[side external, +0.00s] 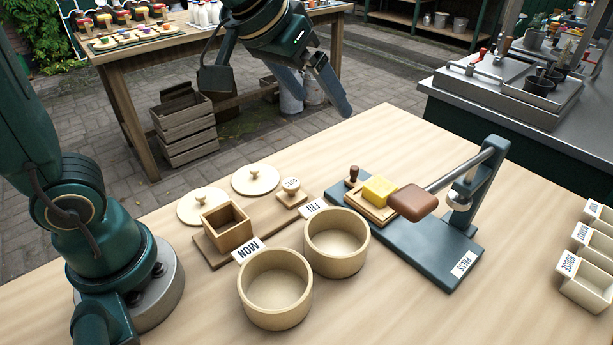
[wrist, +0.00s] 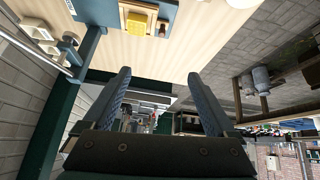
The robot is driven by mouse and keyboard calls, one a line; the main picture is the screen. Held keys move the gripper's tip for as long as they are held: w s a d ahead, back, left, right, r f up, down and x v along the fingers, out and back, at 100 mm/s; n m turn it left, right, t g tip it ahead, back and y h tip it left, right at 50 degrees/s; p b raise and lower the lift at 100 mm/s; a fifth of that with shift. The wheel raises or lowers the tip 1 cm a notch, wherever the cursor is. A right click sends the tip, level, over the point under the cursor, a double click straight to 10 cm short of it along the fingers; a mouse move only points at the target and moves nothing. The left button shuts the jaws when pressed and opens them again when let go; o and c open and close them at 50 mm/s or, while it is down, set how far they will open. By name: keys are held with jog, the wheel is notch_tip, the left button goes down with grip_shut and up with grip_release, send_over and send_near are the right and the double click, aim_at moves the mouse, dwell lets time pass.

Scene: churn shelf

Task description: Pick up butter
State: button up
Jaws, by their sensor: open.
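The butter (side external: 379,190) is a yellow block on a small wooden tray (side external: 362,205) that rests on the dark blue press base (side external: 430,245). In the wrist view the butter (wrist: 136,24) shows near the top edge. A brown paddle (side external: 412,202) on the press lever sits just right of the butter in the side view. My gripper (side external: 325,98) is open and empty, held high above and behind the table's far edge, well apart from the butter. Its two fingers (wrist: 165,95) frame only background in the wrist view.
Two round bowls, MON (side external: 275,288) and FRI (side external: 336,242), stand left of the press. A wooden box mould (side external: 227,227), a stamp (side external: 291,190) and two round lids (side external: 255,179) sit behind them. Small labelled bins (side external: 585,285) are at right. The table's front right is clear.

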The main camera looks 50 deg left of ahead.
jog(key=shift+m+g, duration=0.5)
jog(key=shift+g, duration=0.3)
jog(key=w+d+f, duration=0.1)
jog(key=w+f, duration=0.1)
jog(key=f, duration=0.1)
jog(key=w+d+f, duration=0.2)
jog(key=w, duration=0.1)
jog(key=w+d+f, duration=0.2)
jog(key=w+f, duration=0.1)
jog(key=shift+w+f, duration=0.25)
jog(key=shift+f, duration=0.05)
send_over(381, 186)
jog(key=s, duration=0.2)
jog(key=shift+g, duration=0.4)
notch_tip(381, 186, down, 4)
jog(key=shift+s+a+f, duration=0.1)
jog(key=shift+s, duration=0.05)
jog(key=shift+x, duration=2.45)
jog(key=c, duration=1.4)
jog(key=shift+o, duration=0.2)
